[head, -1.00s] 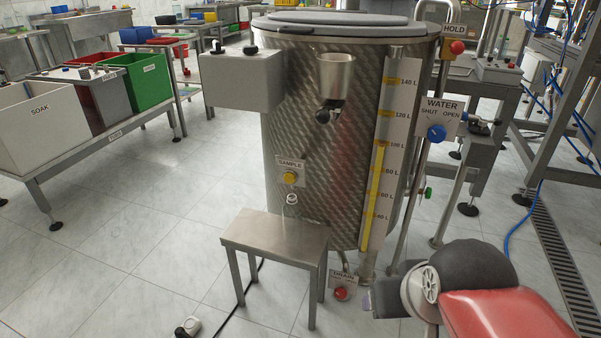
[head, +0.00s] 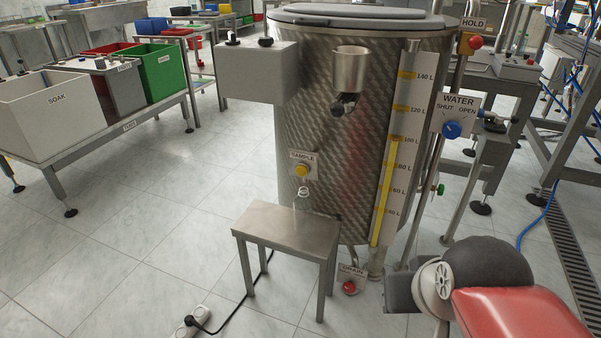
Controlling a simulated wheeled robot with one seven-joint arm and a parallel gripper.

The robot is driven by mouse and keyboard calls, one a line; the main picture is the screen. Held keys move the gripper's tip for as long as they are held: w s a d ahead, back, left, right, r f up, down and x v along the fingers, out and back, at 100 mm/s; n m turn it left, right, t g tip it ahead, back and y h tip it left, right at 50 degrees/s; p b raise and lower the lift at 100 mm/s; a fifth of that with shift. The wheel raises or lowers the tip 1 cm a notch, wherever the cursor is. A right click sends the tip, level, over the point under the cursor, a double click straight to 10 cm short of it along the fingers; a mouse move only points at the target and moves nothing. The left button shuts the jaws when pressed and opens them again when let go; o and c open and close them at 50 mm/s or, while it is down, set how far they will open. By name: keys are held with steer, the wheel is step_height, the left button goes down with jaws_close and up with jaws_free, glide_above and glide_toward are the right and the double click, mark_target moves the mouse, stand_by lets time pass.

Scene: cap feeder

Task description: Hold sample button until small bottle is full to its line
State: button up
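The yellow sample button (head: 301,170) sits on a plate labelled SAMPLE on the front of the large metal tank (head: 335,130). A small clear bottle (head: 302,202) stands upright on the small metal stool (head: 285,224), below the button. It is too small and transparent to tell its fill level or see its line. My arm shows at the lower right, to the right of the stool and apart from the button and bottle. My gripper's fingers are not visible.
A red DRAIN button (head: 349,287) is low beside the stool. A blue WATER knob (head: 452,130) and red HOLD button (head: 475,42) are at right. A grey box (head: 257,72) juts out left of the tank. A power strip (head: 190,326) lies on the floor; open floor is at left.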

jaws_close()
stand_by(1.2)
